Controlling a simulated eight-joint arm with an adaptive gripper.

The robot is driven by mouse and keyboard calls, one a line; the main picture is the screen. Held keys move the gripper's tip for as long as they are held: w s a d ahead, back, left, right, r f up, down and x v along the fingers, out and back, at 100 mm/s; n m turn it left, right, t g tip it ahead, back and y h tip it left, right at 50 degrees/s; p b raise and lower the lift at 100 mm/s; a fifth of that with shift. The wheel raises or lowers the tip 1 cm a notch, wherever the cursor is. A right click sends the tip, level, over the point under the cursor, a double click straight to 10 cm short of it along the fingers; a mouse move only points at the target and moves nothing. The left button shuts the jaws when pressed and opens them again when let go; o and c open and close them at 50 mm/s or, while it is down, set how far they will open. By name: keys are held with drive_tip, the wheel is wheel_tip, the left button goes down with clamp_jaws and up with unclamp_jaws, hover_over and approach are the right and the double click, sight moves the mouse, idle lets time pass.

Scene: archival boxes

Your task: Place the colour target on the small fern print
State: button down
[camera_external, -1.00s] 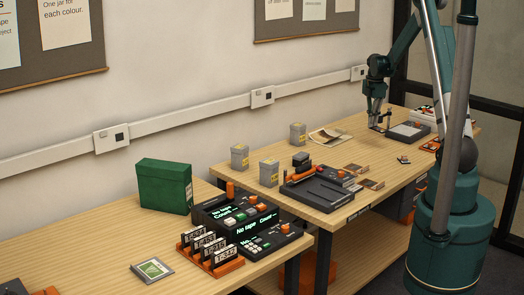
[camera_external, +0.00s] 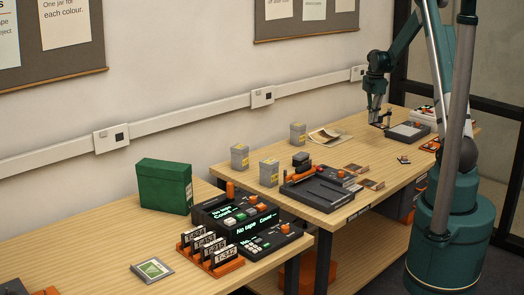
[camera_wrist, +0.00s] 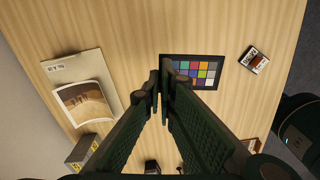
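The colour target (camera_wrist: 208,77) is a dark card with rows of coloured patches, right of my fingertips in the wrist view. My gripper (camera_wrist: 161,80) has its fingers nearly together at the card's left edge and appears shut on it; the fingers hide the contact. In the external view my gripper (camera_external: 380,119) is low over the far part of the right table, with the target a small dark shape beneath. A small green print in a grey border (camera_external: 152,269) lies flat on the left table, apart from my gripper; its picture is too small to confirm a fern.
A brown photo on a pale folder (camera_wrist: 88,103) lies left of my gripper. In the external view, grey canisters (camera_external: 269,172), a black tray device (camera_external: 317,192), a green box (camera_external: 165,186) and black consoles (camera_external: 240,216) stand between.

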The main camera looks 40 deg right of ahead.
wheel_tip(320, 180, up, 12)
drive_tip(key=w+a+n, duration=0.3)
drive_tip(key=w+a, duration=0.7)
drive_tip(key=a, duration=0.5)
drive_tip(key=w+a+n, duration=0.2)
drive_tip(key=w+a, duration=0.9)
drive_tip(key=a, duration=0.4)
drive_tip(key=w+a+n+p, duration=0.1)
drive_tip(key=w+a+n, duration=0.2)
drive_tip(key=a, duration=1.6)
drive_tip(key=w+a+n+p, duration=0.1)
drive_tip(key=w+a+n, duration=0.1)
drive_tip(key=a, duration=1.8)
drive_tip(key=s+a+n, duration=0.2)
drive_tip(key=s+a, duration=0.3)
drive_tip(key=a, duration=1)
drive_tip(key=s+a+n, duration=0.2)
drive_tip(key=s+a, duration=0.3)
drive_tip(key=a, duration=1)
drive_tip(key=s+a+n, duration=0.2)
drive_tip(key=s+a, duration=0.3)
drive_tip(key=a, duration=0.9)
drive_tip(key=s+a+n, duration=0.4)
drive_tip(key=s+a, duration=2)
drive_tip(key=a, duration=0.2)
wheel_tip(320, 180, down, 11)
drive_tip(key=shift+s+p, duration=0.15)
drive_tip(key=shift+p, duration=0.3)
drive_tip(key=shift+d+f, duration=0.1)
drive_tip(key=shift+f, duration=0.05)
